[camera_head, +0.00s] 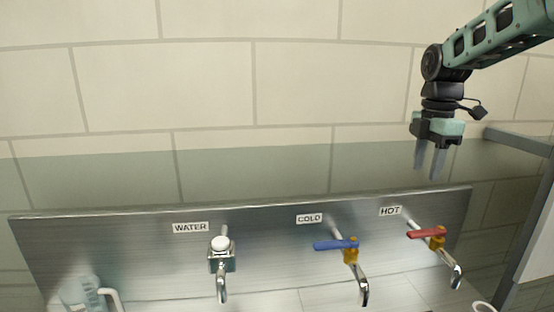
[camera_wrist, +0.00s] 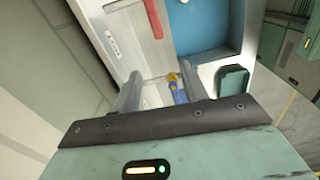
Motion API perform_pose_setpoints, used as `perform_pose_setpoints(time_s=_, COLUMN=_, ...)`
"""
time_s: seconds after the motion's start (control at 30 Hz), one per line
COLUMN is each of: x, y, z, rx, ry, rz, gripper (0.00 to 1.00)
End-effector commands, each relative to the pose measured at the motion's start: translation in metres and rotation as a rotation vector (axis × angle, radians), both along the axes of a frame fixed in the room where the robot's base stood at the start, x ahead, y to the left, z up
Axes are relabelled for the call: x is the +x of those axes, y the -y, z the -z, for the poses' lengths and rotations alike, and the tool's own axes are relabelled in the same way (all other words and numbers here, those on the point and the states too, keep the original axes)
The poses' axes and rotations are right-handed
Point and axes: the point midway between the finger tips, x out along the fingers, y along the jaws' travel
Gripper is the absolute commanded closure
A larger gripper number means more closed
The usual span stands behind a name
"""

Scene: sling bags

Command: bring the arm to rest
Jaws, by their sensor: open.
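My gripper (camera_head: 428,176) hangs at the right in the head view, fingers pointing down. It is open, with a gap between the fingers and nothing between them. It is in the picture above the HOT tap with the red handle (camera_head: 428,233), apart from it. In the wrist view my two grey fingers (camera_wrist: 158,82) stand apart, and a red handle (camera_wrist: 154,18) shows beyond them. My arm reaches in from the upper right.
A steel panel carries a WATER tap (camera_head: 221,262), a COLD tap with a blue handle (camera_head: 337,245) and the HOT tap. A clear jug-like container (camera_head: 84,292) is at the lower left. A tiled wall (camera_head: 210,85) stands behind. A grey frame (camera_head: 530,235) edges the right.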

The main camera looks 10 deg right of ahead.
Motion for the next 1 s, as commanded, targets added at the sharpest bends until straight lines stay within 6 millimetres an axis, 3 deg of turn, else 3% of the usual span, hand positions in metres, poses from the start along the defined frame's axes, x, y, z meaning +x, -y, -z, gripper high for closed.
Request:
perform_pose_setpoints(time_s=0.17, x=-0.038, y=-0.092, z=0.039, rx=0.039, ry=-0.004, rz=0.145, gripper=0.56)
perform_pose_setpoints(time_s=0.3, x=-0.096, y=-0.168, z=0.076, rx=0.063, ry=-0.017, rz=0.322, gripper=0.56)
perform_pose_setpoints(time_s=0.43, x=-0.164, y=-0.219, z=0.112, rx=0.067, ry=-0.034, rz=0.493, gripper=0.56)
perform_pose_setpoints(time_s=0.6, x=-0.247, y=-0.246, z=0.154, rx=0.056, ry=-0.041, rz=0.699, gripper=0.56)
perform_pose_setpoints(time_s=0.7, x=-0.28, y=-0.248, z=0.17, rx=0.048, ry=-0.038, rz=0.786, gripper=0.56)
perform_pose_setpoints(time_s=0.83, x=-0.301, y=-0.246, z=0.181, rx=0.043, ry=-0.034, rz=0.854, gripper=0.56)
perform_pose_setpoints(time_s=1.0, x=-0.306, y=-0.246, z=0.183, rx=0.043, ry=-0.033, rz=0.876, gripper=0.56)
